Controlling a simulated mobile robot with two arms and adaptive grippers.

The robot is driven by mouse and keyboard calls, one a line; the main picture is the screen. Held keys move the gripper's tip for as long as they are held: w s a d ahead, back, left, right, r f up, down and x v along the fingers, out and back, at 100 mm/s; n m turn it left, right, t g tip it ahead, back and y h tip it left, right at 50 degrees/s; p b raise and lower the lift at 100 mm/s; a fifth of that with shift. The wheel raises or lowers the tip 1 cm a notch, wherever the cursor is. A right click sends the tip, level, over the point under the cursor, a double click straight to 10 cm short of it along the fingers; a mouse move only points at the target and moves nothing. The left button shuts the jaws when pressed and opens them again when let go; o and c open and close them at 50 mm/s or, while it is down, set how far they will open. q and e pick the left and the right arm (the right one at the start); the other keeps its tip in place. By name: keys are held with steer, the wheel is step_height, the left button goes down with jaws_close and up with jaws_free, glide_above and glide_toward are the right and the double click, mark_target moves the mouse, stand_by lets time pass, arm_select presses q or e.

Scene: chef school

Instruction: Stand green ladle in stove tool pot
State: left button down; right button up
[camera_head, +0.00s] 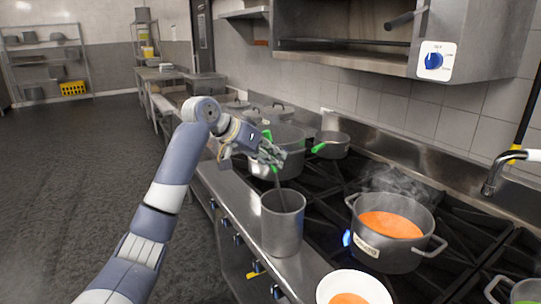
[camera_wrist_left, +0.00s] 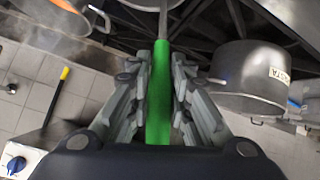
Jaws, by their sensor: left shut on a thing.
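The green ladle has a green handle (camera_wrist_left: 159,95) and a thin grey shaft. My left gripper (camera_head: 271,156) is shut on the handle, which lies between both fingers in the left wrist view. In the head view the shaft slants down from the gripper to the mouth of the stove tool pot (camera_head: 282,236), a tall steel cylinder at the stove's front edge. The shaft's lower end passes behind the pot's near wall, so the ladle's bowl is hidden. The gripper is above and slightly left of the pot's rim. My right gripper is not in view.
A steaming pot of orange soup (camera_head: 384,250) stands right of the tool pot. A white bowl (camera_head: 352,288) is close in front. A large steel pot (camera_head: 289,166) and a green-handled saucepan (camera_head: 332,147) stand behind. A faucet (camera_head: 492,184) juts in at right.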

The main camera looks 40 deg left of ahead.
arm_select(q)
steer(key=c, duration=1.4)
jaws_free()
steer(key=v, duration=1.2)
steer(key=shift+f, duration=0.1)
